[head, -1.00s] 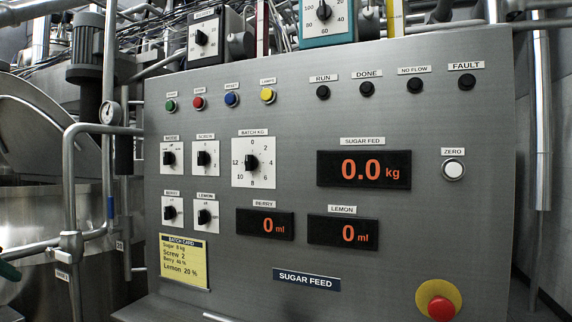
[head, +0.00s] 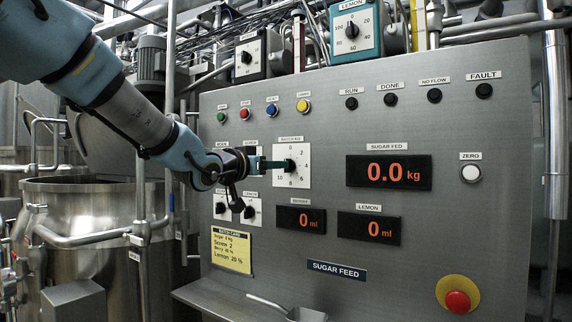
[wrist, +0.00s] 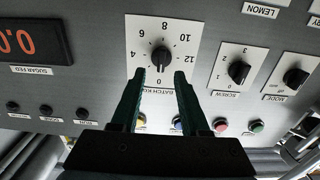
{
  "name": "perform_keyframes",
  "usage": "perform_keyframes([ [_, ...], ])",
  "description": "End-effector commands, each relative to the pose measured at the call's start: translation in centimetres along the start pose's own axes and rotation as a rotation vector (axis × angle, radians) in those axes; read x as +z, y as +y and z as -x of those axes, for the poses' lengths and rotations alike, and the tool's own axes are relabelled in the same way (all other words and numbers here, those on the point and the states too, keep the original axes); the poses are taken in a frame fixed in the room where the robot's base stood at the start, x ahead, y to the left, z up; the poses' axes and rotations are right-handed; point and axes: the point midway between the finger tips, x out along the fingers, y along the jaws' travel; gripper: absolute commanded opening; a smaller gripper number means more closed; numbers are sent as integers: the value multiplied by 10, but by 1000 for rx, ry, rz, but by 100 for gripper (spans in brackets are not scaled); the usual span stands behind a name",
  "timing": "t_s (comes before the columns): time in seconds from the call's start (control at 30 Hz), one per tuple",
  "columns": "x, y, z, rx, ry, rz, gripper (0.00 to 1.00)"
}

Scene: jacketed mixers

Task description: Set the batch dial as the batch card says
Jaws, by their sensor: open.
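The batch dial, a black knob on a white square plate (head: 278,178), is on the panel under the label BATCH KG. In the wrist view the knob (wrist: 162,59) shows upside down, with 0 at the bottom and 8 at the top; I cannot tell surely which number it points to. My gripper (head: 284,164) is in front of the plate. In the wrist view my gripper (wrist: 160,73) is open, its fingertips on either side just below the knob; contact cannot be told. The yellow batch card (head: 231,250) lists sugar, apparently 8 kg, screw 2, berry and lemon 20 %.
The sugar display (head: 389,172) reads 0.0 kg. The screw dial (wrist: 238,72) and mode dial (wrist: 295,77) are close beside the batch dial. Coloured buttons sit in a row above it, including a yellow one (head: 303,106). A red stop button (head: 457,302) is at lower right.

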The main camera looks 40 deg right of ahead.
Motion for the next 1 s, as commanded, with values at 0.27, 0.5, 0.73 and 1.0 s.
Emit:
perform_keyframes([
  [0.27,-2,0,-44,1,0,3,45],
  [0.5,0,0,-56,-1,-2,0,45],
  [0.73,1,-1,-56,-2,-2,0,45],
  [1.0,0,-1,-56,-1,-1,0,15],
])
